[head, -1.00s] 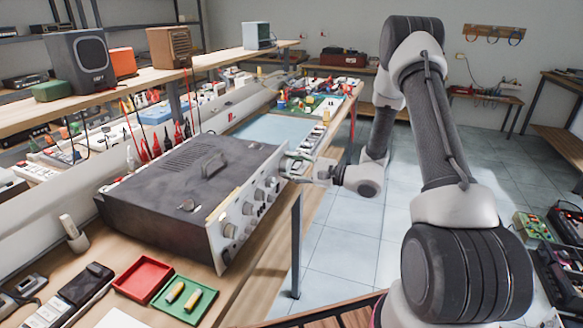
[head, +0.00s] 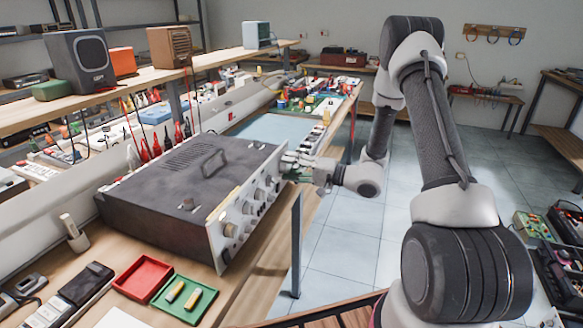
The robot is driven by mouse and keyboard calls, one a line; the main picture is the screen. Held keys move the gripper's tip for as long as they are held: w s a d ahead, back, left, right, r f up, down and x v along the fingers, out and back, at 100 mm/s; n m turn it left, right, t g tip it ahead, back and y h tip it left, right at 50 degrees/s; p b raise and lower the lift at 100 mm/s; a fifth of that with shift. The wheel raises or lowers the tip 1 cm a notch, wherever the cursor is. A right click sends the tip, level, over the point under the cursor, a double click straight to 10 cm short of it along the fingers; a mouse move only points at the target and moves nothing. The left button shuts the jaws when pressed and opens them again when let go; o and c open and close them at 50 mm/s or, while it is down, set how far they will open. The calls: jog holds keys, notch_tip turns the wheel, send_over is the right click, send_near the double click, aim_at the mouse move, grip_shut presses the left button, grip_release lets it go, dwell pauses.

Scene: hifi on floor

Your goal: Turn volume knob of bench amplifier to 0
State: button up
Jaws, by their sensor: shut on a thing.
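The bench amplifier (head: 150,215) is a dark grey box with a top handle, standing on the wooden bench. Its pale front panel (head: 222,250) faces right and carries a row of knobs, with a large knob (head: 230,230) at the near end. My gripper (head: 287,166) reaches in from the right to the far end of this panel. Its fingers are shut on a knob there, which they mostly hide. The volume label and the pointer marks are too small to read.
A red tray (head: 143,277) and a green tray (head: 167,299) with two yellow-ended pieces lie on the bench near the amplifier. Red-handled tools stand behind it. Open tiled floor (head: 345,245) lies to the right of the bench.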

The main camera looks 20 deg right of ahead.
jog(key=shift+f+n, duration=0.1)
jog(key=shift+n, duration=0.5)
jog(key=o, duration=1)
jog(key=shift+d, duration=0.1)
jog(key=v, duration=1.2)
